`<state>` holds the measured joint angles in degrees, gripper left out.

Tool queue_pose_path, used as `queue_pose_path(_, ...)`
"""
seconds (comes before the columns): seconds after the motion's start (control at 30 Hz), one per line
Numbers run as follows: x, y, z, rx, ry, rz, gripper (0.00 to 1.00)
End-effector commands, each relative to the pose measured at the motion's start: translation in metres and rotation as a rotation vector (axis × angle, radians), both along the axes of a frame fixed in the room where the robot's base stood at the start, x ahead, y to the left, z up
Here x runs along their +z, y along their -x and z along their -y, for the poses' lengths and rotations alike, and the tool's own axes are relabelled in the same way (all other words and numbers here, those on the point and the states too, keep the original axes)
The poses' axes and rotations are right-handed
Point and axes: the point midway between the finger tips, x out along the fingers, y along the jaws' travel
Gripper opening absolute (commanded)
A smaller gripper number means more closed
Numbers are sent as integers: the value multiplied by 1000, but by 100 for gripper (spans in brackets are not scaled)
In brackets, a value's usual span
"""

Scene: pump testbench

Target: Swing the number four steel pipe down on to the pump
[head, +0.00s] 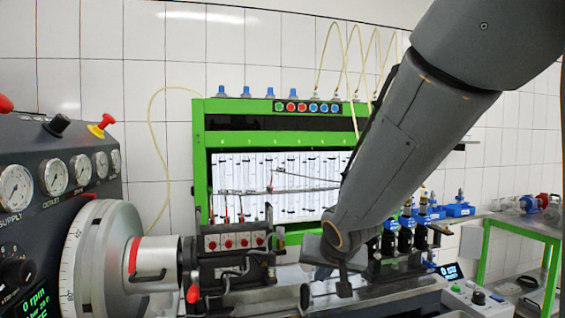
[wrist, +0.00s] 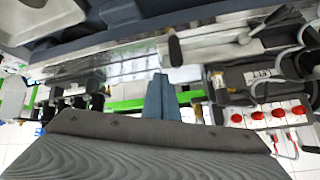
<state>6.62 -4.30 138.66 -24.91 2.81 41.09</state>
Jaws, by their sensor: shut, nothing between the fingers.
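The pump (head: 236,243) is a dark block with a row of red round caps on its front, left of my gripper in the head view. It also shows upside down at the right of the wrist view (wrist: 265,88). Thin steel pipes (head: 285,189) stand up behind the pump, in front of the glass tubes; some run sideways. Bent pipe ends also show near the pump in the wrist view (wrist: 285,52). I cannot tell which pipe is number four. My gripper (head: 327,278) is shut and empty, right of the pump; its blue-grey fingers (wrist: 162,98) show mid-frame in the wrist view.
Black injectors with blue tops (head: 404,238) stand right of my gripper. A green-framed test cabinet (head: 200,150) stands behind. A large grey drive wheel (head: 105,260) and a gauge panel (head: 50,170) stand at left. A small control box (head: 475,300) sits at lower right.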

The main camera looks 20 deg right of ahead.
Motion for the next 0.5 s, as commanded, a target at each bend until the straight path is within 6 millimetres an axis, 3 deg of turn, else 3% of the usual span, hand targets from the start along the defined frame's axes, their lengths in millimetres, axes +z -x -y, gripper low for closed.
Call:
queue_pose_path(0.03, 39, -18, 8, -33, -35, 108, 0)
queue_pose_path(0.1, 90, -40, 11, -55, -108, 249, 0)
queue_pose_path(0.2, 159, -59, 10, -58, -223, 416, 0)
queue_pose_path(0.3, 214, -67, 3, -32, -332, 526, 0)
queue_pose_path(0.4, 253, -67, -5, 0, -418, 587, 0)
queue_pose_path(0.5, 275, -65, -11, 22, -477, 614, 0)
